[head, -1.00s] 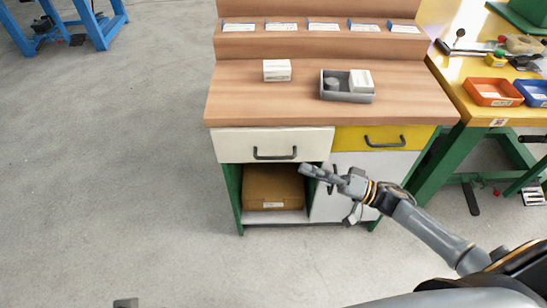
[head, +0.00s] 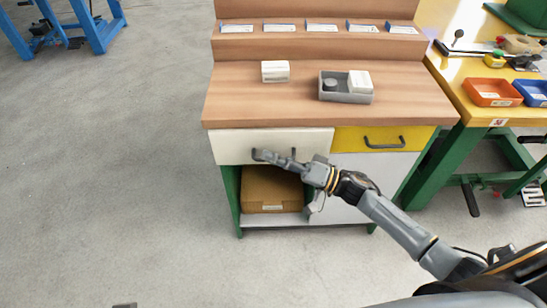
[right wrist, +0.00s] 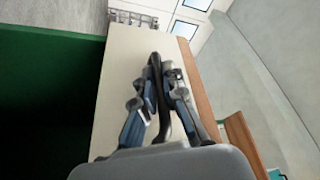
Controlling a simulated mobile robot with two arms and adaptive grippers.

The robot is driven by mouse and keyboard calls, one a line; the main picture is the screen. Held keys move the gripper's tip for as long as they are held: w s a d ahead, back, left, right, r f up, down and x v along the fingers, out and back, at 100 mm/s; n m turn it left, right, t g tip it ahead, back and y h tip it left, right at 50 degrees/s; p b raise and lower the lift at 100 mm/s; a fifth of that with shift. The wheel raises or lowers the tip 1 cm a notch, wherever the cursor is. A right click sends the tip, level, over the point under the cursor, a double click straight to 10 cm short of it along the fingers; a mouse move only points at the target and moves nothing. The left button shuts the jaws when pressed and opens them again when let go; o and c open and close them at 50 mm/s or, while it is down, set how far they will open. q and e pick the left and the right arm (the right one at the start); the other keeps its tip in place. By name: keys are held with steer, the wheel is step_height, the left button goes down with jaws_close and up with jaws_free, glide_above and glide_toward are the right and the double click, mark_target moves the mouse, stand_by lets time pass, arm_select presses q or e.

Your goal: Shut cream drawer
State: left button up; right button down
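The cream drawer (head: 232,147) is at the upper left of the bench; its front stands a little forward of the yellow drawer beside it. Its dark bow handle (head: 256,155) is partly hidden by my right gripper (head: 268,157), which reaches across the drawer front from the right. In the right wrist view, the cream front (right wrist: 122,75) fills the middle. The dark handle (right wrist: 163,128) runs between the two fingers of my right gripper (right wrist: 160,68), whose tips are close together on it. My left gripper is not in view.
A yellow drawer (head: 352,140) is to the right. Below the cream drawer, an open compartment holds a brown box (head: 270,188). A white box (head: 275,70) and a grey tray (head: 345,97) are on the bench top.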

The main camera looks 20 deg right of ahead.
mark_target(276, 149)
steer(key=w, duration=0.1)
steer(key=w+d, duration=0.1)
steer(key=w, duration=0.1)
steer(key=shift+w, duration=0.2)
steer(key=shift+w+d+r, duration=0.1)
steer(key=shift+w+d, duration=0.05)
steer(key=c, duration=1.7)
jaws_free()
steer(key=shift+w, duration=0.1)
steer(key=v, duration=1.2)
